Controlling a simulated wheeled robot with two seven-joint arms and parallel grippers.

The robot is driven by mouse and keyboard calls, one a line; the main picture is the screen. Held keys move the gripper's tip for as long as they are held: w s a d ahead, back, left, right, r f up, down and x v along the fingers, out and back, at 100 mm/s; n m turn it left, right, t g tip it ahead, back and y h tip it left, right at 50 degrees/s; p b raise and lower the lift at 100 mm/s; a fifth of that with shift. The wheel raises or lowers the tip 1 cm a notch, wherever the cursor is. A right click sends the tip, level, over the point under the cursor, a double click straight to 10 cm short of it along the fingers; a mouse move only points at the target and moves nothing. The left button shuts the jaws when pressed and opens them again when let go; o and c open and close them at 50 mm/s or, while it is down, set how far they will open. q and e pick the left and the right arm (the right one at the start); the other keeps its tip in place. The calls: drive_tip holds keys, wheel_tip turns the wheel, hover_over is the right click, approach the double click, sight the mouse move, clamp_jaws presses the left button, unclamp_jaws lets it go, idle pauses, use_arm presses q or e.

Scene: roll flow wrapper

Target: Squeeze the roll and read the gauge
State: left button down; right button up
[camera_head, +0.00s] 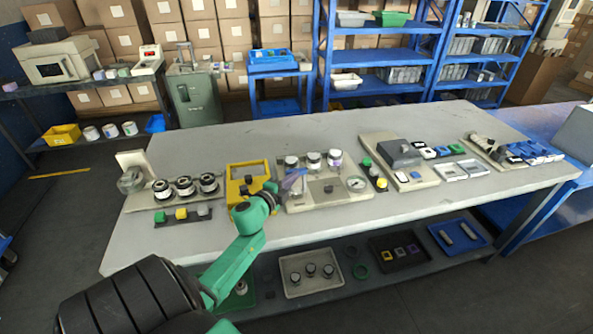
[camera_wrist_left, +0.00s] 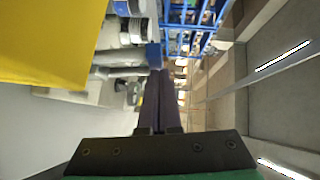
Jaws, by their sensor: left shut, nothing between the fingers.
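My left gripper (camera_head: 293,179) reaches over the middle of the bench, its fingers over the left part of a beige station. In the left wrist view its two dark fingers (camera_wrist_left: 160,78) lie together with nothing between them. Several small rolls stand nearby: white-topped ones (camera_head: 313,160) at the back of the station and dark-ringed ones (camera_head: 185,187) on a rack to the left. A round white-faced gauge (camera_head: 357,183) sits at the station's right end; its reading is too small to make out. My right gripper is not in view.
A yellow frame (camera_head: 236,184) stands just left of my gripper; its yellow surface fills the upper left of the wrist view (camera_wrist_left: 50,40). A grey box-like device (camera_head: 402,153) stands farther right. The bench front (camera_head: 400,212) is clear.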

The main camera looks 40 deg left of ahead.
use_arm(q)
drive_tip(key=shift+w+a+r+n+g+p, duration=0.3)
drive_tip(key=shift+a+n+g+p, duration=0.15)
drive_tip(key=shift+p, duration=0.25)
drive_tip(key=shift+w+a+f+p, duration=0.25)
drive_tip(key=shift+w+a+p, duration=0.1)
drive_tip(key=shift+a, duration=0.1)
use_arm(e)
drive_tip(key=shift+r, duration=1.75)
use_arm(q)
drive_tip(key=shift+r, duration=0.1)
